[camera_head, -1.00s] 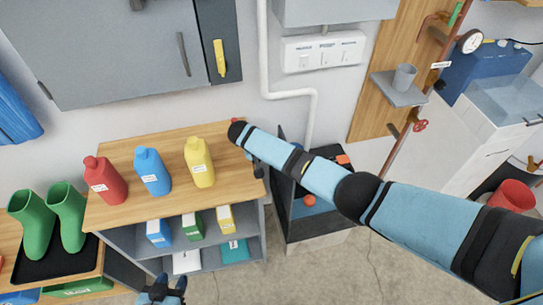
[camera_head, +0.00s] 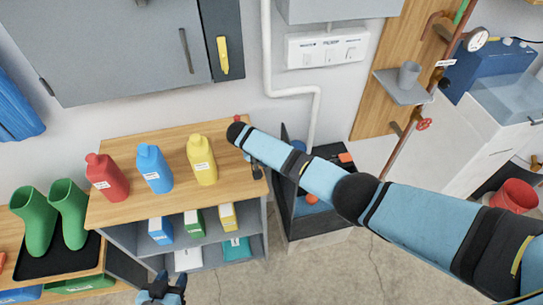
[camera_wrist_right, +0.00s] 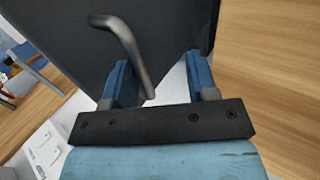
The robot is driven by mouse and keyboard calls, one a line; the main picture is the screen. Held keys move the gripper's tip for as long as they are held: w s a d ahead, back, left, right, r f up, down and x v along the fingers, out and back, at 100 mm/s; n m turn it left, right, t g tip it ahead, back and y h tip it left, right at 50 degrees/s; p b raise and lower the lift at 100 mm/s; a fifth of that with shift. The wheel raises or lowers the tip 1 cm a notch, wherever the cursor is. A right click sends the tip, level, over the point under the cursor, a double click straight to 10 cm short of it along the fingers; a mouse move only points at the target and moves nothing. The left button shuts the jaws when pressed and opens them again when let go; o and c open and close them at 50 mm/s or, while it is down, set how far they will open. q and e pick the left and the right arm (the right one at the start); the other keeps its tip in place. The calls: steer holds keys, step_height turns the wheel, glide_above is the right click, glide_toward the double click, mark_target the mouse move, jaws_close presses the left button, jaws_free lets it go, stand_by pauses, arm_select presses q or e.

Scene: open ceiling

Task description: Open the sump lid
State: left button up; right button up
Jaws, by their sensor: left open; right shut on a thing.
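The sump (camera_head: 300,228) is a dark open-topped box on the floor right of the wooden-topped shelf, with an orange part (camera_head: 312,199) showing inside. Its dark lid (camera_head: 285,138) stands raised at the left side, partly hidden by my right arm. In the right wrist view the dark lid (camera_wrist_right: 75,40) with its grey bar handle (camera_wrist_right: 128,45) fills the upper middle. My right gripper (camera_wrist_right: 162,80) has its blue fingers on either side of the handle's near end and the lid's edge; the exact contact is unclear. My left gripper (camera_head: 163,290) is open and empty at the bottom, in front of the shelf.
The shelf top (camera_head: 225,190) holds red (camera_head: 107,178), blue (camera_head: 154,170) and yellow (camera_head: 202,161) bottles. A pipe (camera_head: 315,115) runs down the wall behind the sump. A red bucket (camera_head: 514,198) stands far right. The floor (camera_head: 345,270) in front is clear.

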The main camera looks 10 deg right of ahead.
steer(key=shift+a, duration=0.35)
steer(key=v, duration=1.3)
steer(key=shift+r, duration=0.35)
steer(key=shift+d, duration=0.15)
